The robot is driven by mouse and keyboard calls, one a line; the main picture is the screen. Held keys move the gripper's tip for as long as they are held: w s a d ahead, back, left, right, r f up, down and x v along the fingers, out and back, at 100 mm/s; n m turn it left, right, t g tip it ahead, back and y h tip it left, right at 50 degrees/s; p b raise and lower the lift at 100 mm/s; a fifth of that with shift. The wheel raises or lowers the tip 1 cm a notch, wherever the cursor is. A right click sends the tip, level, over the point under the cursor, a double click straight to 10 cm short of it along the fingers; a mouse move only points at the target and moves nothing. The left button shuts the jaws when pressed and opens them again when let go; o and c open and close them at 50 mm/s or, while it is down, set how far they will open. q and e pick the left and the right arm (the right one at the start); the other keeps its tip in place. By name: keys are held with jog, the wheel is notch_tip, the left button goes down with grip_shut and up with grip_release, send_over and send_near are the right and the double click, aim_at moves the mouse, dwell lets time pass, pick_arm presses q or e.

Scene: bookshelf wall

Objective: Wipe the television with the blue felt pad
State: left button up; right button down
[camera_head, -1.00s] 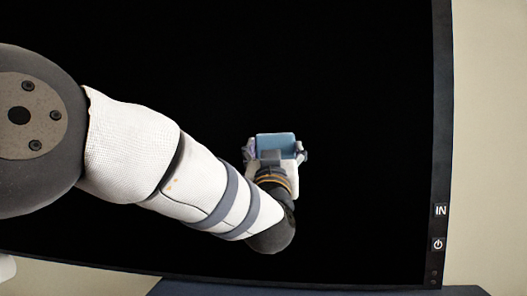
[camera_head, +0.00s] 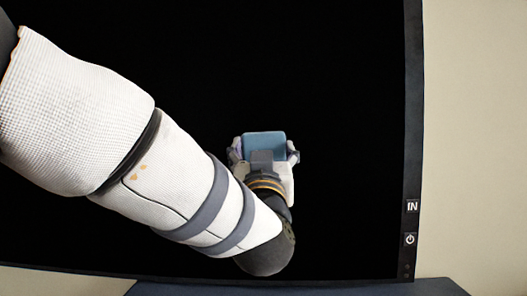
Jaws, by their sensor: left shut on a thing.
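The television (camera_head: 345,90) fills most of the head view with its black screen. Its dark frame runs down the right side and along the bottom. My left gripper (camera_head: 264,152) is in front of the lower middle of the screen, pointing away from me. It is shut on the blue felt pad (camera_head: 264,141), which shows as a flat blue piece between the fingers. I cannot tell whether the pad touches the screen. My right gripper is not in view.
A power button (camera_head: 410,239) and an "IN" button (camera_head: 412,206) sit on the right frame. A dark blue surface (camera_head: 430,288) lies below the television. A plain beige wall (camera_head: 475,130) is at the right.

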pick_arm(q)
jog(key=shift+s, duration=0.3)
jog(key=shift+s+a, duration=0.1)
jog(key=shift+s, duration=1.5)
jog(key=shift+w, duration=0.1)
